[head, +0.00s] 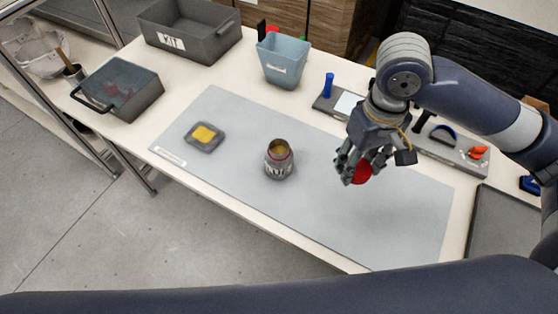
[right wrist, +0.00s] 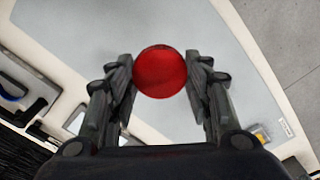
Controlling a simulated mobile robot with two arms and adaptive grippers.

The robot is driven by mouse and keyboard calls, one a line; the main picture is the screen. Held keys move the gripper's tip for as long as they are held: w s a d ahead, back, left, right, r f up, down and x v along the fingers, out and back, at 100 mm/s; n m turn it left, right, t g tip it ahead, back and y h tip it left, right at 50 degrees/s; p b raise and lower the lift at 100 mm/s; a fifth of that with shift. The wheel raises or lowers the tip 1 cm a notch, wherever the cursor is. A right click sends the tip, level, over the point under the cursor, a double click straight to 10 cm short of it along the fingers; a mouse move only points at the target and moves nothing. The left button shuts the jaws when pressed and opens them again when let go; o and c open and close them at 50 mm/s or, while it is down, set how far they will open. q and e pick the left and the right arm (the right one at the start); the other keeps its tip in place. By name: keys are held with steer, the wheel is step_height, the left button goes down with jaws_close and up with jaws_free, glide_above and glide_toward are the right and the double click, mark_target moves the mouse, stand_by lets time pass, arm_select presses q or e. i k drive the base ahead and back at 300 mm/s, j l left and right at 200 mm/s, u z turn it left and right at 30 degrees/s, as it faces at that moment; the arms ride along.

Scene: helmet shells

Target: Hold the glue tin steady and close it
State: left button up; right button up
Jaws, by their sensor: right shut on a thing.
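The glue tin (head: 278,160) stands upright and open on the grey mat (head: 235,120), with yellowish-brown glue showing inside its rim. My right gripper (head: 361,172) is over the right part of the mat, to the right of the tin and apart from it. It is shut on a round red lid (head: 363,173). In the right wrist view the red lid (right wrist: 160,72) sits between the two fingers (right wrist: 160,78). The tin is not seen in the right wrist view. My left gripper is not in view.
A small dish with a yellow pad (head: 204,136) lies left of the tin. A tool tray (head: 435,140) lies behind my right gripper. The mat's front is clear.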

mark_target(279, 158)
steer(key=k, duration=0.85)
steer(key=l+u, duration=0.05)
